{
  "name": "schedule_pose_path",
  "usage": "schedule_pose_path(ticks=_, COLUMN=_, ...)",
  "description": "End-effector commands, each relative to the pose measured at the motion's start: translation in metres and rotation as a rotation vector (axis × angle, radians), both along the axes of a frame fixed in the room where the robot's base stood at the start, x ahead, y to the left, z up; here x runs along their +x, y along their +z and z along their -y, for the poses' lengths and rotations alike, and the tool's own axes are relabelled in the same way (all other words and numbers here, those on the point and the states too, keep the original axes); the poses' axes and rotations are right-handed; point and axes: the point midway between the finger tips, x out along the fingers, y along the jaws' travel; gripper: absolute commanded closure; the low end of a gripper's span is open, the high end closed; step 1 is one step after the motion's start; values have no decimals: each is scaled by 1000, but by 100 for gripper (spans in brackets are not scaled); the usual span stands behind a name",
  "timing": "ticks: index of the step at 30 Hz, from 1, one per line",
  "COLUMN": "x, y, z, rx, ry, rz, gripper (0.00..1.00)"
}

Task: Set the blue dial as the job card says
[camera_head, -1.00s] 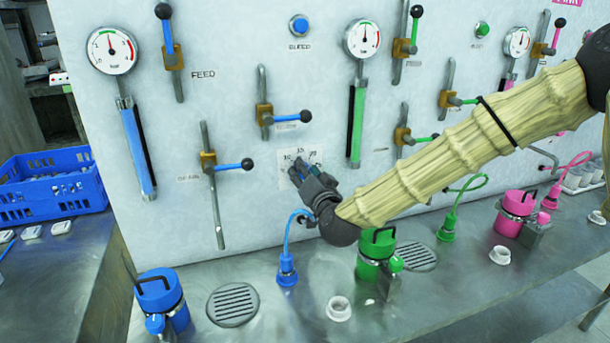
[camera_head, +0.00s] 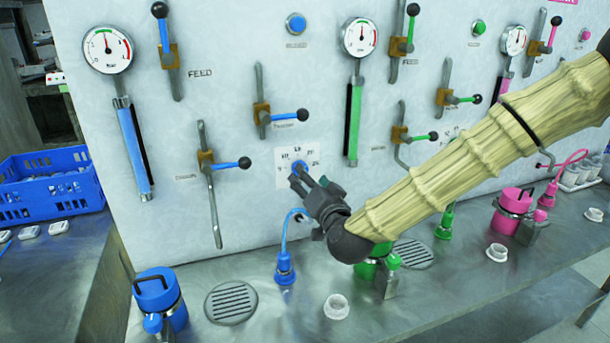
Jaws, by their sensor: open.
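The blue dial (camera_head: 298,166) sits on a white scale plate (camera_head: 284,181) with printed numbers, low on the grey panel. Its pointer direction is too small to read. My gripper (camera_head: 297,178) is open just in front of and below the dial, its fingers pointing at it from the lower right. The fingers cover the lower part of the plate. I cannot tell whether they touch the dial. I cannot make out a job card.
Blue-handled valves (camera_head: 290,117) and (camera_head: 232,164) the blue-handled drain lever stick out near the plate. A blue plug with hose (camera_head: 285,268), a blue canister (camera_head: 160,299) and a green canister (camera_head: 376,268) stand on the steel bench below. A blue crate (camera_head: 50,183) is at the left.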

Motion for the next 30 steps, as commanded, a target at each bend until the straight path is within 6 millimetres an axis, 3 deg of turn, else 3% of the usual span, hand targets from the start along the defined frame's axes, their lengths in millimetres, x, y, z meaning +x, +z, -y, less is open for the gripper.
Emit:
schedule_pose_path(ticks=6, x=-37, y=0, z=12, rx=1, ry=0, rz=0, gripper=42)
schedule_pose_path(ticks=12, x=-57, y=0, z=19, rx=0, ry=-1, rz=0, gripper=42)
schedule_pose_path(ticks=26, x=-64, y=0, z=22, rx=0, ry=-1, rz=0, gripper=42)
schedule_pose_path(ticks=30, x=-63, y=12, z=21, rx=0, ry=-1, rz=0, gripper=42)
